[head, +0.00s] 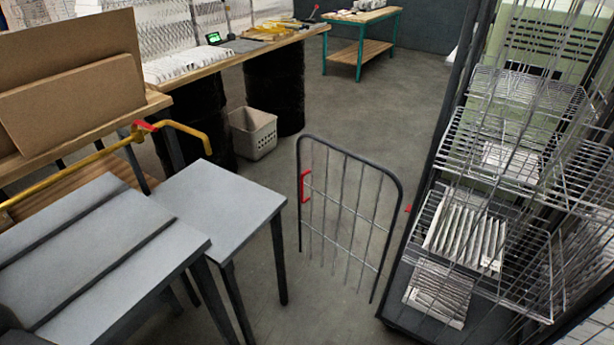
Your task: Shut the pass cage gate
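The pass cage gate (352,218), a dark tubular frame with a rounded top and thin wire bars, stands upright in the middle of the head view. A red handle (305,187) is on its left edge. Its right edge is nearest the cage (435,170), a dark-framed wire unit on the right. The gate stands out from the cage over the floor, swung open. A small red piece (408,208) shows between the gate's right edge and the cage. Neither of my grippers is in view.
Grey tables (215,195) stand at lower left, close to the gate's handle side. A yellow bar (180,128) with a red part reaches over behind them. A white basket (253,133) sits by black drums. The floor behind the gate is clear.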

